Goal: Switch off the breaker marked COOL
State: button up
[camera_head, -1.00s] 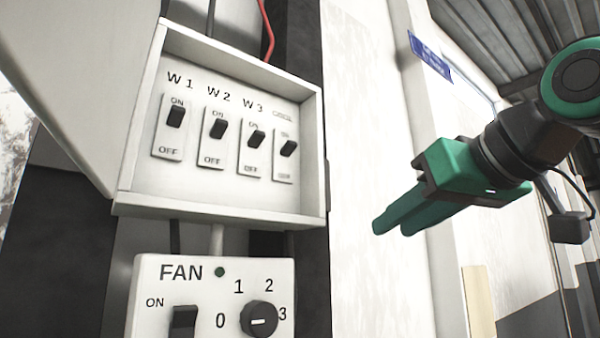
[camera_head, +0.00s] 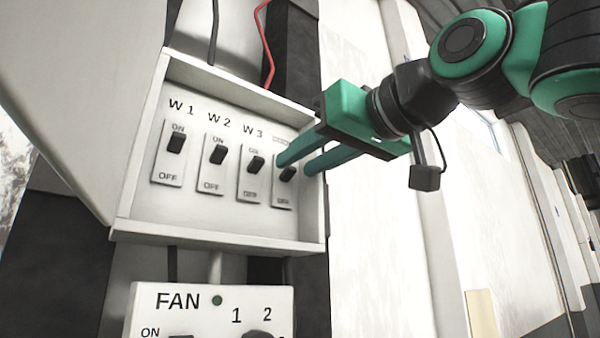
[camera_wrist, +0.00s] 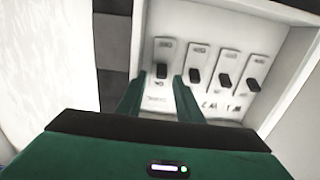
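The breaker at the right end of the row (camera_head: 284,198) sits in an open white box; its blurred label, partly covered by my finger, appears to read COOL. Its black lever (camera_head: 288,174) is in the upper part of its plate, toward ON. My gripper (camera_head: 293,166) is open, with its green fingers reaching into the box near this lever. In the wrist view, which is upside down, the lever (camera_wrist: 161,71) shows between and beyond the fingertips of the gripper (camera_wrist: 157,83). Whether a finger touches it I cannot tell.
Breakers W1 (camera_head: 166,165), W2 (camera_head: 213,170) and W3 (camera_head: 252,180) stand left of it, levers up. The box's right wall (camera_head: 312,200) is close to my fingers. The box door (camera_head: 70,90) hangs open at left. A FAN panel (camera_head: 190,318) is below.

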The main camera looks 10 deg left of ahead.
jog(key=shift+x, duration=0.8)
